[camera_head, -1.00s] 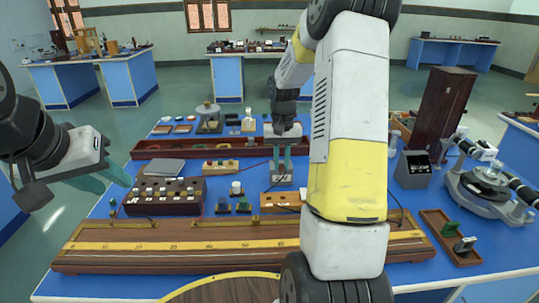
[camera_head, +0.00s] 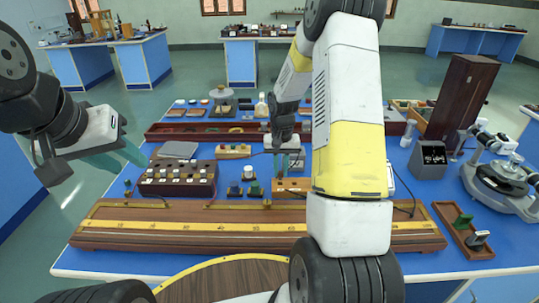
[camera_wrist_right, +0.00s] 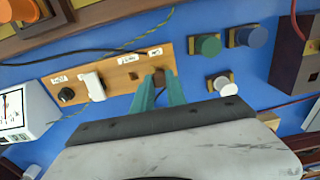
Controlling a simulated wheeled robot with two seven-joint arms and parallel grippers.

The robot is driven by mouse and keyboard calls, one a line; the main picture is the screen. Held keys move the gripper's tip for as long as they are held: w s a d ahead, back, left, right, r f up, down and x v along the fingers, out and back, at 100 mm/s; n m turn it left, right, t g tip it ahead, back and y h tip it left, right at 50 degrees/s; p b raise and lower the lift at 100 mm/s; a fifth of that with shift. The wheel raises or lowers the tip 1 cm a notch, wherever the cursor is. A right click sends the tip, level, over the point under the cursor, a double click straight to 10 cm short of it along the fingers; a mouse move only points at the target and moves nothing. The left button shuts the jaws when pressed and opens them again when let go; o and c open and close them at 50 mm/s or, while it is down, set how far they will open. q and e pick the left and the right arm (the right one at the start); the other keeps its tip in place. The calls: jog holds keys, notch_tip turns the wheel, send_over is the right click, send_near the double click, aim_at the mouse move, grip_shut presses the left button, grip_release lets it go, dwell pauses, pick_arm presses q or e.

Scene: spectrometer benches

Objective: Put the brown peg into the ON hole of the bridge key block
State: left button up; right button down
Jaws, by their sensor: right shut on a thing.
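The bridge key block (camera_head: 293,187) is a tan wooden block near the table's middle, partly hidden by my right arm. In the right wrist view the block (camera_wrist_right: 109,74) carries a black knob, a white switch piece, small white labels and a dark hole (camera_wrist_right: 134,75). My right gripper (camera_wrist_right: 160,80) is shut on the brown peg (camera_wrist_right: 159,77), which stands between the fingertips over the block's right end, right of that hole. The peg's lower end is hidden, so I cannot tell whether it is inserted. My left gripper (camera_head: 122,158) is empty and appears open, off the left of the table.
A long wooden scale board (camera_head: 240,228) lies in front of the block. A dark box with several knobs (camera_head: 178,178) stands left. Green, blue and white round pieces (camera_wrist_right: 208,45) stand close beside the block. A grey meter (camera_head: 429,160) is at the right.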

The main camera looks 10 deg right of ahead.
jog(key=shift+f, duration=1.4)
jog(key=c, duration=1.3)
grip_release()
jog(key=shift+o, duration=0.2)
